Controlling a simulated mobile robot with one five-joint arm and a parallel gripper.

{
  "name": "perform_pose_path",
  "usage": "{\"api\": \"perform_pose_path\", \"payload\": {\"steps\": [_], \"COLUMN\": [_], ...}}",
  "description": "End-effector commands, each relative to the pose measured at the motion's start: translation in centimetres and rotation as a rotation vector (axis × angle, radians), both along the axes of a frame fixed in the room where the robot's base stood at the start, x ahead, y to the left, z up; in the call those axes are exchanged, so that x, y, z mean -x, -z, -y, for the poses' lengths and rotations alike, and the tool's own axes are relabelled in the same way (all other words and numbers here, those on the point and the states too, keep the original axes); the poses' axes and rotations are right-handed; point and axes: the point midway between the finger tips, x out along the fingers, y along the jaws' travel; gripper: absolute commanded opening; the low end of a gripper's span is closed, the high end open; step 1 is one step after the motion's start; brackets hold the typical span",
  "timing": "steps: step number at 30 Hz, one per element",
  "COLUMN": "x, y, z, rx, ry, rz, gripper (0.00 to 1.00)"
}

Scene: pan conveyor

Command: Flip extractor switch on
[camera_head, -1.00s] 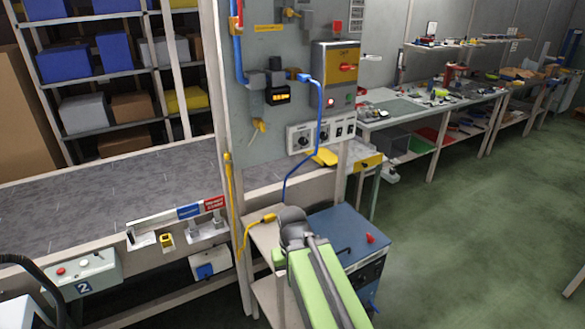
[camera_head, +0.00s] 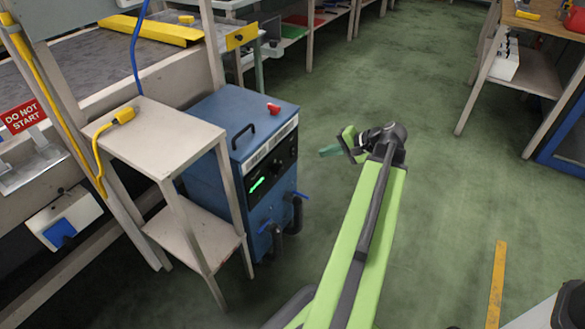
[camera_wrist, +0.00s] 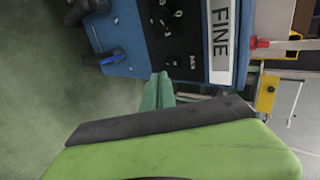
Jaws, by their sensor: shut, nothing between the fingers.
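A blue cabinet (camera_head: 215,125), likely the extractor, stands on the floor with a black handle and a red knob (camera_head: 273,107) on top. Its front has a dark panel (camera_head: 272,165) with a green lit strip (camera_head: 257,184). In the wrist view the cabinet (camera_wrist: 127,25) appears turned, with a "FINE" label (camera_wrist: 221,38), the dark panel (camera_wrist: 172,32) with small controls, and the red knob (camera_wrist: 262,43). I cannot tell which control is the switch. My gripper (camera_head: 328,151) is shut and empty, to the right of the front panel and apart from it. Its fingers (camera_wrist: 158,92) also show in the wrist view.
A small two-shelf stand (camera_head: 165,140) with a yellow plug (camera_head: 123,115) is left of the cabinet. Black hoses with blue levers (camera_head: 297,205) stick out low on its front. A workbench (camera_head: 535,75) stands at the right. The green floor between is mostly clear.

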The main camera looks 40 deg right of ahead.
Motion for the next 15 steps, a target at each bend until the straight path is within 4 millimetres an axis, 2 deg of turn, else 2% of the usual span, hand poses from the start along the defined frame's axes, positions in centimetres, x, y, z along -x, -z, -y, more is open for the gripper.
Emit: {"api": "perform_pose_path", "payload": {"steps": [1,3,7,11,15], "x": [1.0,1.6,1.7,0.7,-1.4], "y": [0.9,0.6,0.4,1.4,3.3], "z": [1.1,1.7,1.8,1.6,1.0], "rx": [-0.007,-0.011,-0.013,-0.012,-0.010], "ry": [0.029,0.047,0.051,0.048,0.046], "rz": [0.016,0.029,0.032,0.030,0.029], "gripper": [0.00,0.00,0.00,0.00,0.00]}}
